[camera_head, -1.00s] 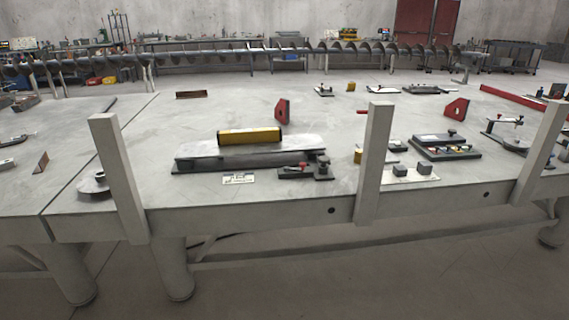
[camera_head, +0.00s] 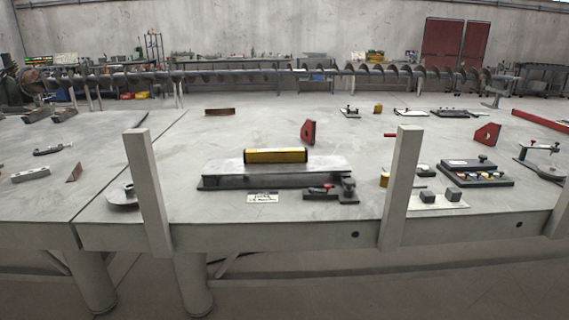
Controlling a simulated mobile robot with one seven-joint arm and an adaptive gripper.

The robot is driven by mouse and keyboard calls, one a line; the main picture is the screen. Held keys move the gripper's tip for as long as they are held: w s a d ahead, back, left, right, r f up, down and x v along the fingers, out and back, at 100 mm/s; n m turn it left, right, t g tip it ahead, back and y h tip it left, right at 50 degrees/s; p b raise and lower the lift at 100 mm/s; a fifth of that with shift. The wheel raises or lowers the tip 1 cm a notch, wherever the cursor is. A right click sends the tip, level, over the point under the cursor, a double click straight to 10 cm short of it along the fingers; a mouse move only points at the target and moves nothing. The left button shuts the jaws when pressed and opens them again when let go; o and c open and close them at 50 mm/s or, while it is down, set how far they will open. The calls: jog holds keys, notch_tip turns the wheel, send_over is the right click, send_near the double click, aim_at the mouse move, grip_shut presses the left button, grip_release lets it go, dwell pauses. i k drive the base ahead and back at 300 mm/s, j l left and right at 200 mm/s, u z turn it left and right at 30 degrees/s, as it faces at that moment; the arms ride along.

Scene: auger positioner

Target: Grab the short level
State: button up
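A short yellow level (camera_head: 275,156) with dark ends lies lengthwise on top of a long grey metal block (camera_head: 226,174) near the front of the big grey table. The block has a dark base and stands between two upright posts. Nothing covers the level from this side. My gripper is not in view.
Upright grey posts stand at the table's front edge, left (camera_head: 147,190) and right (camera_head: 401,185) of the block. A black clamp (camera_head: 330,193) and a small white label plate (camera_head: 263,198) lie in front of the block. A red magnet square (camera_head: 308,132) stands behind it. A long auger (camera_head: 290,74) crosses the back.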

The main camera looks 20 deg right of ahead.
aim_at(297, 155)
jog(key=z, duration=0.65)
jog(key=i+j+z, duration=0.25)
jog(key=j+z, duration=0.55)
jog(key=j, duration=0.25)
jog(key=j+z, duration=0.1)
jog(key=j, duration=0.5)
jog(key=i+j+z, duration=0.15)
jog(key=j, duration=0.8)
jog(key=k+j, duration=0.1)
jog(key=j, duration=0.25)
jog(key=i+l, duration=0.1)
jog(key=i, duration=0.45)
jog(key=i+l, duration=0.15)
jog(key=i, duration=0.35)
jog(key=i+l, duration=0.1)
jog(key=i, duration=0.45)
